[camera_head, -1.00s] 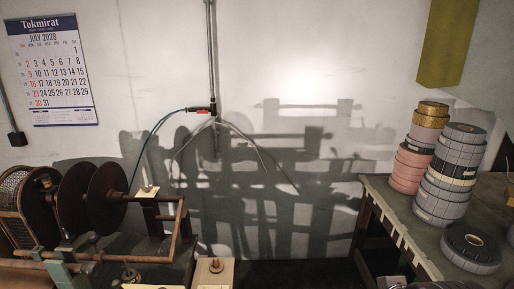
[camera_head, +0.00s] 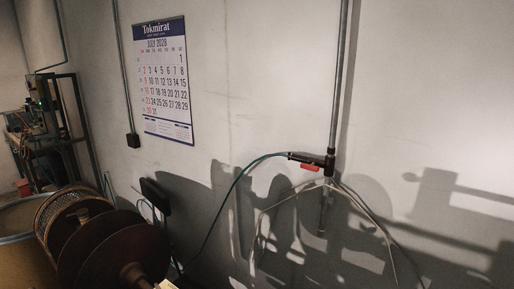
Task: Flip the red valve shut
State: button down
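The red valve handle (camera_head: 310,167) is on a dark fitting on the wall, right of centre in the head view. It lies roughly along the short horizontal branch beside the vertical pipe (camera_head: 336,100). A green hose (camera_head: 245,172) runs from the branch down to the left. Thin pale tubes (camera_head: 385,238) hang below the fitting. My gripper is not in view.
Large dark reels (camera_head: 105,250) and a wire-mesh drum (camera_head: 62,215) fill the lower left. A calendar (camera_head: 165,85) hangs on the wall. A machine frame (camera_head: 45,130) stands at the far left. The wall around the valve looks clear, with shadows across it.

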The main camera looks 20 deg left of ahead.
aim_at(311, 167)
jog(key=i+u, duration=0.45)
jog(key=i+l+u, duration=0.2)
jog(key=u, duration=0.25)
jog(key=i+l+u, duration=0.3)
jog(key=u, duration=0.15)
jog(key=i+l+u, duration=0.3)
jog(key=u, duration=0.15)
jog(key=l, duration=0.1)
